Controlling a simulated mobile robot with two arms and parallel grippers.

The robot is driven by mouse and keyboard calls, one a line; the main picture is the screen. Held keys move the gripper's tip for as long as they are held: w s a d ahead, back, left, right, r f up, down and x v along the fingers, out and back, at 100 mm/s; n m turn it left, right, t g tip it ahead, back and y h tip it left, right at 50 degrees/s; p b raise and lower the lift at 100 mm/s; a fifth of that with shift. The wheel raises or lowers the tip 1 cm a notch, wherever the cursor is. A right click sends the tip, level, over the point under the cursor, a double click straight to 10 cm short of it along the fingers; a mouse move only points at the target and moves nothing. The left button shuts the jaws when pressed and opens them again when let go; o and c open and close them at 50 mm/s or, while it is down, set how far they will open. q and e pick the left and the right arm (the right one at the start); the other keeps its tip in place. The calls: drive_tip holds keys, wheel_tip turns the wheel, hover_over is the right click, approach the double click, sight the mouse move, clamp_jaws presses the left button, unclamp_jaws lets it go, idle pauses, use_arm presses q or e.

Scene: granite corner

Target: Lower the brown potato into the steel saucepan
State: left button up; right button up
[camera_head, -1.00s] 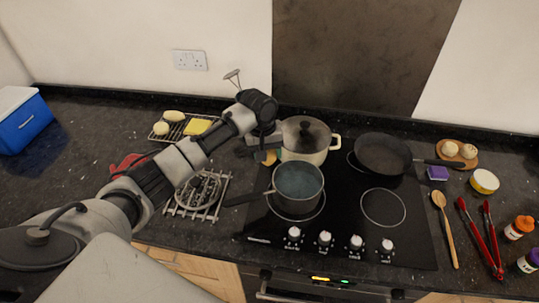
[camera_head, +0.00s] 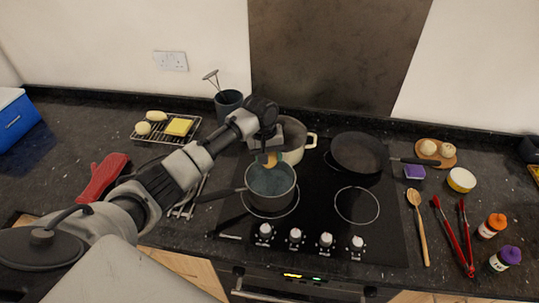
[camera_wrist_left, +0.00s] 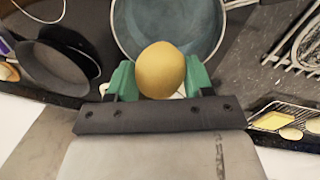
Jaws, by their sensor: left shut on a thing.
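The brown potato (camera_head: 271,160), yellowish in this light, is held between the green fingertips of my left gripper (camera_head: 268,157). In the left wrist view the potato (camera_wrist_left: 161,70) sits between both fingers (camera_wrist_left: 160,78). The steel saucepan (camera_head: 270,190) stands on the front left burner, its handle pointing left, its inside bluish grey. In the head view the potato is at the saucepan's back rim, seemingly above it; the exact height is hard to tell. In the wrist view the saucepan (camera_wrist_left: 170,28) opens just beyond the potato. My right gripper is not in view.
A cream pot (camera_head: 296,155) stands close behind the saucepan, partly hidden by my arm. A black frying pan (camera_head: 358,152) is on the back right burner. The front right burner (camera_head: 357,205) is free. A wooden spoon (camera_head: 420,230) and red tongs (camera_head: 452,235) lie at the right.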

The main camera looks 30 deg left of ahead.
use_arm(q)
drive_tip(key=shift+d, duration=0.1)
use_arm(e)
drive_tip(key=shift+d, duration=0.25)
use_arm(q)
drive_tip(key=shift+f+b, duration=0.45)
drive_tip(key=shift+f, duration=0.85)
drive_tip(key=b, duration=0.3)
hover_over(271, 192)
drive_tip(key=shift+s+a+f, duration=0.1)
drive_tip(key=shift+a+f, duration=0.05)
drive_tip(key=shift+f, duration=1.7)
drive_tip(key=shift+a+f, duration=0.1)
drive_tip(key=shift+f, duration=1.7)
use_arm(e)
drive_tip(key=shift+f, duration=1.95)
use_arm(q)
drive_tip(key=shift+f+b, duration=1.4)
drive_tip(key=shift+f, duration=1.1)
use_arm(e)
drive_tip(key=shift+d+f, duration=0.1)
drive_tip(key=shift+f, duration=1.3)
use_arm(q)
drive_tip(key=o, duration=1)
drive_tip(key=shift+r, duration=0.1)
